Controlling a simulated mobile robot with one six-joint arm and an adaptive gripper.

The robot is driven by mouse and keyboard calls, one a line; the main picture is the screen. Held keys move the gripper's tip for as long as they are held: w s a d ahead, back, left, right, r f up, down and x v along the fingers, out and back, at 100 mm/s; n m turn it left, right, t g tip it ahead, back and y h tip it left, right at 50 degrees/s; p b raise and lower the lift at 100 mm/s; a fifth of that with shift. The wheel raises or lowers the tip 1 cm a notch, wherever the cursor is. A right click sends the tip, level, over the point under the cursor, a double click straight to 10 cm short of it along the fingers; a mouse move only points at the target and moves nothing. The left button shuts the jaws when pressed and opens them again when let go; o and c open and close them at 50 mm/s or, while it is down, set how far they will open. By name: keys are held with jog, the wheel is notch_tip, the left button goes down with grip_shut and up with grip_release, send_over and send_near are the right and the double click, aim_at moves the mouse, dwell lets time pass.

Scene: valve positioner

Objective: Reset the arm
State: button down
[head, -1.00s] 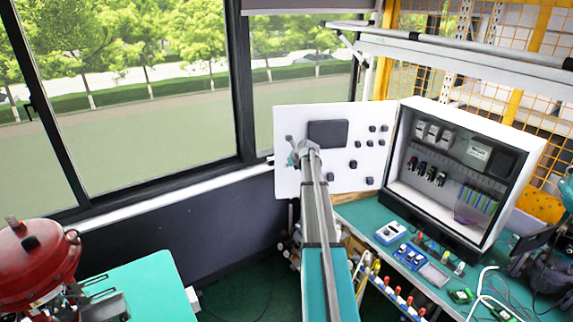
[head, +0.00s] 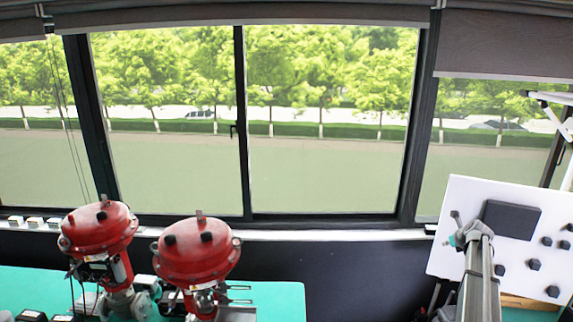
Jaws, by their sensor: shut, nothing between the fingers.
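Two red dome-topped valves stand on a green table at the lower left: a left valve (head: 100,227) and a right valve (head: 197,250). Metal prongs (head: 238,292) stick out to the right beside the right valve. The lower parts of both valves are partly cut off by the picture's bottom edge.
The green table (head: 285,295) has bare room at its right end. Windows and a dark wall (head: 370,280) stand behind.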

jog(key=s+a+f+n+g+y+b, duration=0.1)
jog(key=s+a+f+n+b, duration=0.15)
jog(key=a+n, duration=0.55)
jog(key=s+a+f+n+g+b, duration=0.1)
jog(key=s+a+f+n+g, duration=0.2)
jog(key=a, duration=0.9)
jog(key=s+a+f+n+y+b, duration=0.15)
jog(key=s+a+f+n, duration=0.35)
jog(key=a, duration=0.6)
jog(key=s+a+f+n+g+h+b, duration=0.1)
jog(key=s+a+f+n+g+b, duration=0.1)
jog(key=s+a+n, duration=0.7)
jog(key=s+a+f+n+g+h+b, duration=0.1)
jog(key=s+a+f+n+b, duration=0.3)
jog(key=s+a+n, duration=0.5)
jog(key=shift+s+n+g, duration=0.7)
jog(key=shift+s+g, duration=0.2)
jog(key=shift+s, duration=0.3)
jog(key=shift+a, duration=0.1)
